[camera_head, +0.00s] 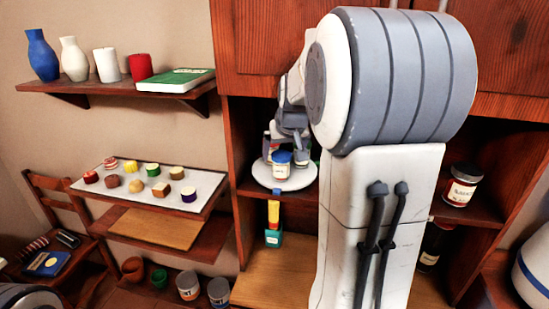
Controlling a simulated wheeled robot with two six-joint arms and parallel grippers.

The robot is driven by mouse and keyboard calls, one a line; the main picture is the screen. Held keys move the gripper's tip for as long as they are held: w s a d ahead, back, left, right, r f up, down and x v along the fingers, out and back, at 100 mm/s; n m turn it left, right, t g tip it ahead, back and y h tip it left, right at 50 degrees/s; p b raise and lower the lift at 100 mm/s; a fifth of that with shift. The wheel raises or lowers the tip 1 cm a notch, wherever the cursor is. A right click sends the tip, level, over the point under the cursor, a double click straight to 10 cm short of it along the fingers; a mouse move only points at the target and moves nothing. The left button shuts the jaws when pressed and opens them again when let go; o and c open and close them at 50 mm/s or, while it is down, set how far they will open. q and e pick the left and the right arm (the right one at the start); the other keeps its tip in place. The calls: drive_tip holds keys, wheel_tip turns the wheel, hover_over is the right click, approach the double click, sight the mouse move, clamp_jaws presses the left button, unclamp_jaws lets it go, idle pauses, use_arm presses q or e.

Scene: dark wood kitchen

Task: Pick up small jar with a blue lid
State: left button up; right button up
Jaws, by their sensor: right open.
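The small jar with a blue lid (281,171) stands upright at the front of a round white turntable or plate (299,183) on the cabinet shelf. Other jars stand behind it, mostly hidden. My right gripper (285,146) is open and points down, just above and behind the blue lid. I cannot tell whether its fingers touch the lid. My large right arm hides the right part of the shelf. My left gripper is not in view.
A yellow-topped bottle (273,213) and a teal box (273,239) stand below the plate. A tray (206,206) of small items is at left, and a wall shelf (75,87) holds vases.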

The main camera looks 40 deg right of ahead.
sight(281, 164)
drive_tip(key=p+x, duration=0.2)
drive_tip(key=x, duration=0.3)
drive_tip(key=shift+s+f+p, duration=0.1)
drive_tip(key=shift+f+p, duration=0.2)
drive_tip(key=shift+d+f, duration=0.1)
drive_tip(key=shift+f, duration=0.2)
drive_tip(key=shift+r, duration=0.1)
clamp_jaws()
